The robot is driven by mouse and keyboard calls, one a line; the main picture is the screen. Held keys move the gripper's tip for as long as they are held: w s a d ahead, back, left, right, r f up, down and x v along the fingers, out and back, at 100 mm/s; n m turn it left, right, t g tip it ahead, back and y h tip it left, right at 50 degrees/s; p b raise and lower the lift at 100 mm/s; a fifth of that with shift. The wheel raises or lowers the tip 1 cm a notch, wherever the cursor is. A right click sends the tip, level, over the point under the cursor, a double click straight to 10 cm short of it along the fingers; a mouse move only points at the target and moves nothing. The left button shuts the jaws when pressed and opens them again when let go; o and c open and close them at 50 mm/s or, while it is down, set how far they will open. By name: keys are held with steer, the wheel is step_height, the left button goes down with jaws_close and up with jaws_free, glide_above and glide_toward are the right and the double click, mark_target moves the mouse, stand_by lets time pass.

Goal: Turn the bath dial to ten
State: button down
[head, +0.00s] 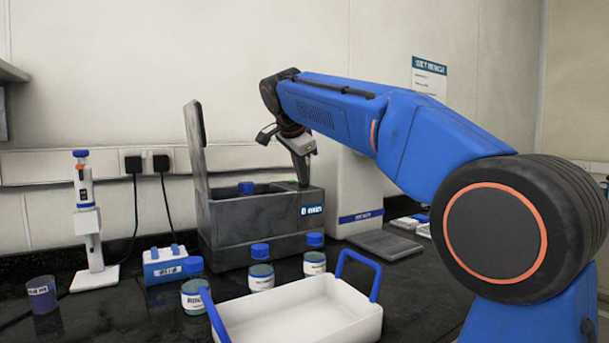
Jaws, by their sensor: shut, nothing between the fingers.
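The bath (258,235) is a dark grey box with its lid (195,140) standing open at the left. A blue and white label (311,210) sits on the right of its front face. I cannot make out the dial or its setting. My gripper (303,184) points down at the bath's right end, its tips at the rim in the picture. It is shut with nothing in it. I cannot tell whether it touches the bath.
A blue cap (245,188) shows inside the bath. Several blue-capped jars (261,278) and a white tray (310,318) with blue handles stand in front. A pipette stand (90,230) and a blue cup (42,295) are at left. A white device (358,190) stands behind right.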

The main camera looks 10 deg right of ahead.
steer(key=m+h, duration=0.1)
steer(key=m, duration=0.1)
steer(key=w+a+m+g+h, duration=0.1)
steer(key=m, duration=0.1)
steer(key=shift+a+g, duration=0.15)
steer(key=shift+g, duration=0.15)
steer(key=shift+w+a, duration=0.4)
steer(key=shift+w, duration=0.1)
